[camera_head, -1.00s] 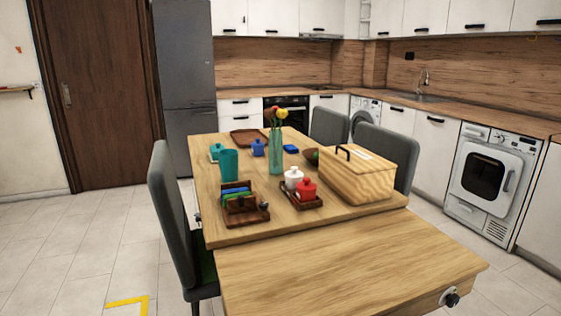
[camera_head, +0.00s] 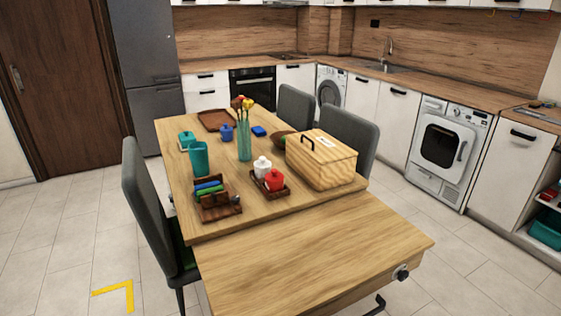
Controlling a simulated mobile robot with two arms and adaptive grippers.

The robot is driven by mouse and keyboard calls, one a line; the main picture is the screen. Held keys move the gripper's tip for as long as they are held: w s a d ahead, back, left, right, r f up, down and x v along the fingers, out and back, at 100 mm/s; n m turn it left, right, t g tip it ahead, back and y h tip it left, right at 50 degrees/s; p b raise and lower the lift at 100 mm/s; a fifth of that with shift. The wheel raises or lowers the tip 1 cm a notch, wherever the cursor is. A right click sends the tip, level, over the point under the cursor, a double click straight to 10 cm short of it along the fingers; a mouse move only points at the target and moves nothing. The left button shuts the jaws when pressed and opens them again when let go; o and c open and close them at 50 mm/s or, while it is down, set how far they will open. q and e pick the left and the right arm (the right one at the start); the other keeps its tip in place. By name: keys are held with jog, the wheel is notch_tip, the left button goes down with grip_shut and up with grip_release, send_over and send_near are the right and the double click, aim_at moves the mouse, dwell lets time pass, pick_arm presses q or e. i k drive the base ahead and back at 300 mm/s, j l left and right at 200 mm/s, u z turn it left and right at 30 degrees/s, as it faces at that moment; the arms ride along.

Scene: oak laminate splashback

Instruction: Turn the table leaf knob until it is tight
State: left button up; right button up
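The table leaf (camera_head: 310,250) is a bare wooden panel at the near end of the dining table, a little lower than the main table top (camera_head: 235,218). The table leaf knob (camera_head: 401,274) is small and dark on a pale round mount, on the leaf's right front edge. How tight it is cannot be seen. Neither of my grippers shows in the head view.
A wooden box with a handle (camera_head: 320,160), a dark tray with red and white pots (camera_head: 270,188), a teal cup (camera_head: 199,158) and a flower vase (camera_head: 244,140) stand on the main top. Grey chairs (camera_head: 150,205) flank the table. Floor is free right of the leaf.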

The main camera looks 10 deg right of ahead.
aim_at(402, 275)
jog(key=z, duration=1.2)
